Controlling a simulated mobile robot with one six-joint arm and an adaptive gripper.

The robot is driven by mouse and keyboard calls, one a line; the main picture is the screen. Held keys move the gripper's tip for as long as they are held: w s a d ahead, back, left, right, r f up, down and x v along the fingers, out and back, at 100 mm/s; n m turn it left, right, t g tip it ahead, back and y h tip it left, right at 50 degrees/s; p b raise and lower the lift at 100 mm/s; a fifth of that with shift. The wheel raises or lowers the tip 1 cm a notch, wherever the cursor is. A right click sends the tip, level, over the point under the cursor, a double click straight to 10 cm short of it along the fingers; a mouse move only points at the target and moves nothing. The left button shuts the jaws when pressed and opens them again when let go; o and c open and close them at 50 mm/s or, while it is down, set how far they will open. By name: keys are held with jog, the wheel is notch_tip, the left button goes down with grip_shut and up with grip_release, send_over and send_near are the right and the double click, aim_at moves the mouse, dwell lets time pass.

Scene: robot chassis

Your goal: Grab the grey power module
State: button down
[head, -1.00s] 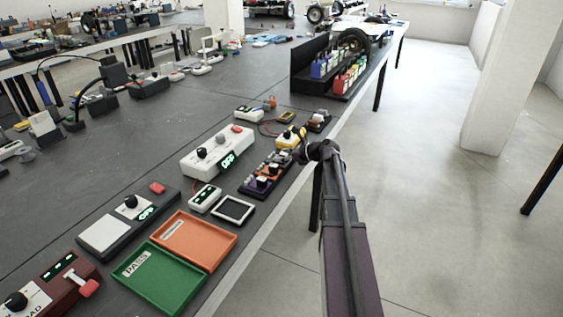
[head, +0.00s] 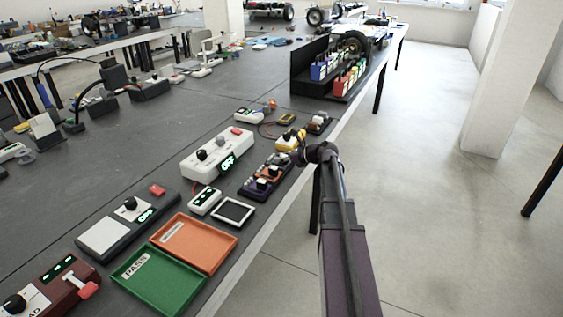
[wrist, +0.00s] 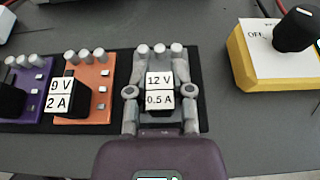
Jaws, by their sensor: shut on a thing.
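The grey power module (wrist: 158,65) is in the middle of the wrist view, with three round terminals on its far end and labels reading 12 V and 0.5 A. My gripper (wrist: 160,95) is shut on it, one finger on each side. The module sits at the right end of a dark rack (wrist: 201,118), and I cannot tell whether it is lifted. In the head view my wrist (head: 318,152) is over the table edge and mostly hides the gripper and module.
An orange module (wrist: 88,75) labelled 9 V 2 A and a purple module (wrist: 25,80) stand left of it in the rack. A yellow box with a black knob (wrist: 280,60) is close on the right. An orange tray (head: 195,243) and a green tray (head: 160,282) lie nearer.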

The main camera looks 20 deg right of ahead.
aim_at(281, 155)
jog(key=shift+r, duration=0.1)
dwell(0.3)
notch_tip(281, 155, up, 4)
jog(key=p, duration=0.3)
jog(key=shift+f+p, duration=0.25)
jog(key=shift+p, duration=0.1)
jog(key=s+r+p, duration=0.1)
jog(key=s, duration=1.5)
jog(key=shift+r, duration=0.15)
